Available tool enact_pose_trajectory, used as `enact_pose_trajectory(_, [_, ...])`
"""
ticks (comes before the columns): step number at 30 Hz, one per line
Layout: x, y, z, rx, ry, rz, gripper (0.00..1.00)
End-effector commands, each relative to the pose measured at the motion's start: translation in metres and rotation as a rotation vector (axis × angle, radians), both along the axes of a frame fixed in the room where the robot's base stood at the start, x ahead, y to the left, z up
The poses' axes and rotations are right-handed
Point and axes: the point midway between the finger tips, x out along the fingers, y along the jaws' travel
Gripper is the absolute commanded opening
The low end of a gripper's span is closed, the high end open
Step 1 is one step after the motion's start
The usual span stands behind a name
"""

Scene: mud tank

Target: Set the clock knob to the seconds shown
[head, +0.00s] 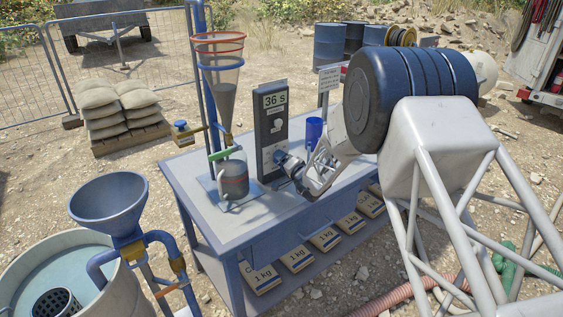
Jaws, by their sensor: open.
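The clock (272,130) is an upright dark grey panel on the blue table, with a display (274,99) reading "36 s". A blue knob (281,157) shows low on its face; its setting is too small to read. My gripper (290,167) is at the front of the panel, right by the knob, with its jaws open. From this view I cannot tell whether the jaws are around the knob or touching it. My gripper and wrist partly cover the lower right of the panel.
A clear funnel (219,75) on a blue stand hangs above a grey jug (233,178), left of the clock. A blue cup (314,132) stands behind my wrist. The table's (232,228) front left top is clear. A tank (100,285) stands at lower left.

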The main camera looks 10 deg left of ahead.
Motion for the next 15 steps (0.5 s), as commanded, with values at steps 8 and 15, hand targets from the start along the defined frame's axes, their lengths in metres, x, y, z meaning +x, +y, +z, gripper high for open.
enact_pose_trajectory(8, [0.0043, 0.0044, 0.0011, 0.000, -0.001, 0.000, 0.73])
enact_pose_trajectory(15, [0.0041, 0.0044, 0.0008, 0.000, -0.001, 0.000, 0.62])
